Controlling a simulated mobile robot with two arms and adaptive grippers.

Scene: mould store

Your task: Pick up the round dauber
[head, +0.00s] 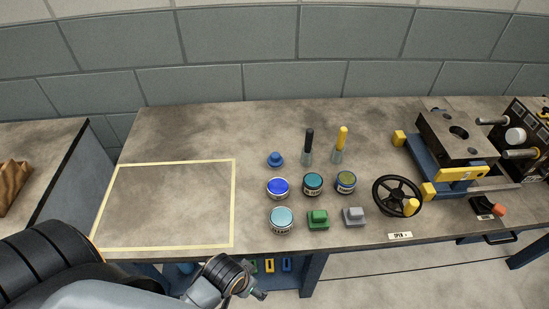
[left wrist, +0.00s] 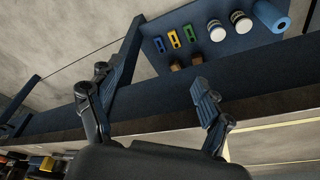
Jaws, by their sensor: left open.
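A small blue round piece with a knob on top (head: 276,160), which looks like the round dauber, stands on the workbench (head: 200,128) behind the tins. It is upright, with bare bench on its left. My left gripper (head: 258,294) is at the bench's front edge, in front of and below the dauber, well apart from it. In the left wrist view the fingers of my left gripper (left wrist: 150,78) are spread and nothing is between them. The dauber is not seen in that view. My right gripper is not in view.
Several tins (head: 281,220), a green block (head: 318,219), a grey block (head: 353,217), and black-handled (head: 308,142) and yellow-handled (head: 341,140) brushes stand nearby. A handwheel (head: 398,196) and a mould (head: 455,137) are right. A yellow-taped area (head: 235,205) is empty. A lower shelf (left wrist: 225,52) holds items.

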